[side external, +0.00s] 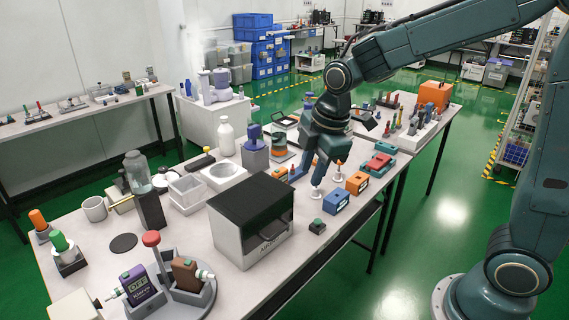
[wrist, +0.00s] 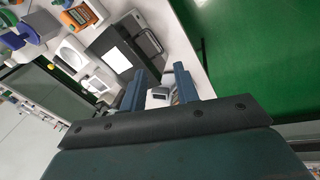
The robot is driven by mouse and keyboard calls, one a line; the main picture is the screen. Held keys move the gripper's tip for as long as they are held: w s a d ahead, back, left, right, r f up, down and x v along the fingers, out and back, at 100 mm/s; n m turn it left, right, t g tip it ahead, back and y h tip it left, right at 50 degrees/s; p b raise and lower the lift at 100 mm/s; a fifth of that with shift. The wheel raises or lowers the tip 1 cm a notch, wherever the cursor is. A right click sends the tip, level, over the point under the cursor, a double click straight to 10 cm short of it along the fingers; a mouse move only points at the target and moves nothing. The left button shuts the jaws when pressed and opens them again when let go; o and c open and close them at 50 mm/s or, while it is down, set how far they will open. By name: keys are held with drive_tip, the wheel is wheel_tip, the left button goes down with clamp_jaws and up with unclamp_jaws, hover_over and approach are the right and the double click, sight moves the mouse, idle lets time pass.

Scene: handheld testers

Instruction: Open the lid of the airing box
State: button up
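The airing box (side external: 232,243) is a silver-grey box with a dark, glossy lid (side external: 250,203) and a handle on its front face. It stands on the near part of the table, and its lid looks shut. In the wrist view the box (wrist: 104,42) lies ahead of my fingers, with a bright reflection on it and its handle (wrist: 152,41) on the right. My gripper (side external: 311,172) points down behind and to the right of the box, apart from it. In the wrist view its two blue fingers (wrist: 159,82) are spread. A small grey-white item (wrist: 160,96) shows between them; I cannot tell its distance.
Blue (side external: 336,201) and orange (side external: 357,183) testers stand right of the box, with a small dark green block (side external: 317,226) nearby. A white dish (side external: 223,172) and a white bottle (side external: 226,138) stand behind it. A grey stand (side external: 190,296) with devices is front left.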

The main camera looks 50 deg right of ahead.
drive_tip(key=s+d+r+m+t, duration=0.1)
drive_tip(key=s+r+m, duration=0.4)
drive_tip(key=s, duration=0.3)
drive_tip(key=shift+s+d+r+m, duration=0.25)
drive_tip(key=shift+s+m, duration=0.1)
drive_tip(key=shift+m, duration=0.15)
drive_tip(key=shift+s, duration=0.1)
drive_tip(key=s+d+r+m+t, duration=0.1)
drive_tip(key=s+m, duration=0.6)
drive_tip(key=s, duration=0.3)
drive_tip(key=shift+s+m+t, duration=0.3)
drive_tip(key=shift+s+m, duration=0.1)
